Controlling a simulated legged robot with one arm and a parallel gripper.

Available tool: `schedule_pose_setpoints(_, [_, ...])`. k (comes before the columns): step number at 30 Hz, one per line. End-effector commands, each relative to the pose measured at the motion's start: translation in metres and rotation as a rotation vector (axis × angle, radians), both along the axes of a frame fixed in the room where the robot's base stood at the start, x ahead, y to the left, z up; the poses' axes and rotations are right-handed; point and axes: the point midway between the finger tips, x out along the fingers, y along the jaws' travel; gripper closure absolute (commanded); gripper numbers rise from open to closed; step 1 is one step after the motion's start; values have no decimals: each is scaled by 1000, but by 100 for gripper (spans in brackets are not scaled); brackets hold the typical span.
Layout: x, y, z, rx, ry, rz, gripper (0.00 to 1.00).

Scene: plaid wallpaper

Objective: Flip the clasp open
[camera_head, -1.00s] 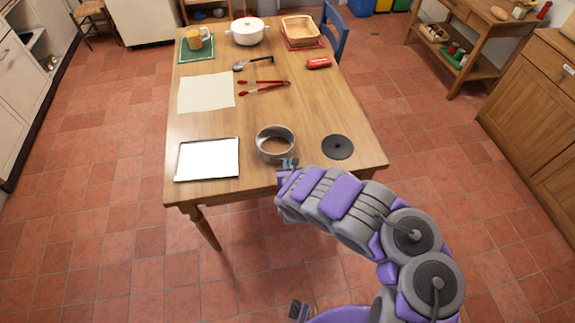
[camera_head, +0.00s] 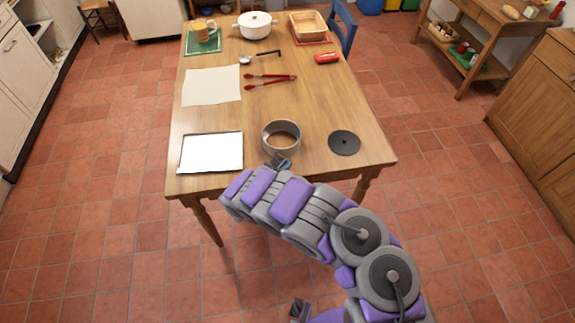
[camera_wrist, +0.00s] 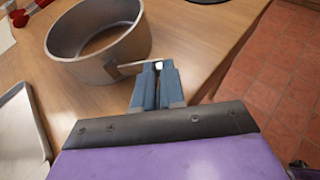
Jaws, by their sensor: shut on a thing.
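The grey metal springform ring (camera_head: 281,149) stands on the wooden table near its front edge. It also shows in the wrist view (camera_wrist: 110,63). Its clasp (camera_wrist: 137,66) is a thin metal lever. It stands out from the ring's near right wall in the wrist view, angled away from the wall, with its outer end between my fingertips. My gripper (camera_wrist: 158,72), with blue fingers, is shut on the clasp. In the head view my gripper (camera_head: 279,163) is at the ring's front; the clasp is too small to make out there.
A black round disc (camera_head: 344,143) lies right of the ring. A tray with a white surface (camera_head: 211,152) lies to the left. Red tongs (camera_head: 270,79), a paper sheet (camera_head: 211,86) and a red object (camera_head: 327,58) lie farther back. The table's front edge is close to my arm.

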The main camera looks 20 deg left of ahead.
Motion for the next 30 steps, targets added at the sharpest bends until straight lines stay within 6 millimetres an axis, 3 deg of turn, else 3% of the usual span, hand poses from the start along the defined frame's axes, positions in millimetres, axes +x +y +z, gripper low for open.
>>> schedule_pose_setpoints(16, [-14,21,-4,3,1,-393,100])
schedule_pose_setpoints(30, [-14,23,1,2,-2,-443,100])
